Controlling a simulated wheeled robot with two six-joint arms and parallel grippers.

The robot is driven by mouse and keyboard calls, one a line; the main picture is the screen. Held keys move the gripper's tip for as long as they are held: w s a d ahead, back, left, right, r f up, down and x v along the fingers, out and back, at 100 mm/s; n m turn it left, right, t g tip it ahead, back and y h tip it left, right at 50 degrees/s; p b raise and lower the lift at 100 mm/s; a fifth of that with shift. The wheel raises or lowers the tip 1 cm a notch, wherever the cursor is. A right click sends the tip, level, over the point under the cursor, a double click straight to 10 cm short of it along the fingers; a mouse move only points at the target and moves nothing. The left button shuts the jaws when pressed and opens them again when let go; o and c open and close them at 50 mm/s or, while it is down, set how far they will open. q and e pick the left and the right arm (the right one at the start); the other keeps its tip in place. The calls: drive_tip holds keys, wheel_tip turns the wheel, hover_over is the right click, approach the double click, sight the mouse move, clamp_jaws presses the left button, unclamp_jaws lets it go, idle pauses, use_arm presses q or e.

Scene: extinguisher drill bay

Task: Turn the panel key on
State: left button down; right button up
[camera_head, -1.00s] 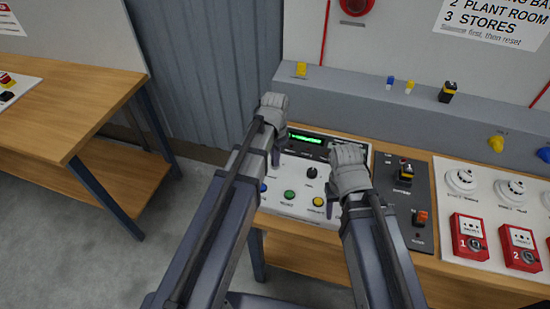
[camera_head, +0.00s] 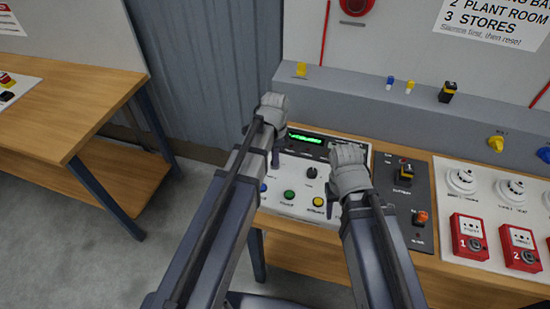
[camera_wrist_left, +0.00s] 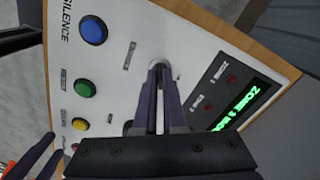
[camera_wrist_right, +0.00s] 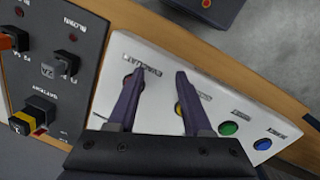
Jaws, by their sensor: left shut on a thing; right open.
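The white control panel (camera_head: 293,203) stands on the wooden bench, with a lit green display (camera_head: 305,139). The display also shows in the left wrist view (camera_wrist_left: 243,108). My left gripper (camera_head: 275,158) is over the panel's left part. In the left wrist view its fingers (camera_wrist_left: 160,72) are shut at a pale round lock fitting (camera_wrist_left: 156,63). The panel key is between the fingertips and almost wholly hidden; its angle cannot be told. My right gripper (camera_wrist_right: 157,78) is open and empty above the panel's front right, near the yellow button (camera_wrist_right: 180,107) and the red button (camera_wrist_right: 128,81).
Blue (camera_wrist_left: 92,30), green (camera_head: 289,195) and yellow (camera_head: 318,201) buttons and a black knob (camera_head: 311,172) are on the panel. A dark switch panel (camera_head: 390,165) and red call points (camera_head: 468,236) stand to the right. A grey ledge (camera_head: 350,98) runs behind.

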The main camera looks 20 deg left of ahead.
use_arm(q)
drive_tip(key=c, duration=1)
unclamp_jaws()
drive_tip(key=shift+r, duration=0.1)
wheel_tip(320, 180, up, 8)
drive_tip(key=p, duration=0.8)
use_arm(e)
wheel_tip(320, 180, up, 8)
use_arm(q)
drive_tip(key=shift+f, duration=0.2)
use_arm(e)
drive_tip(key=shift+f, duration=0.15)
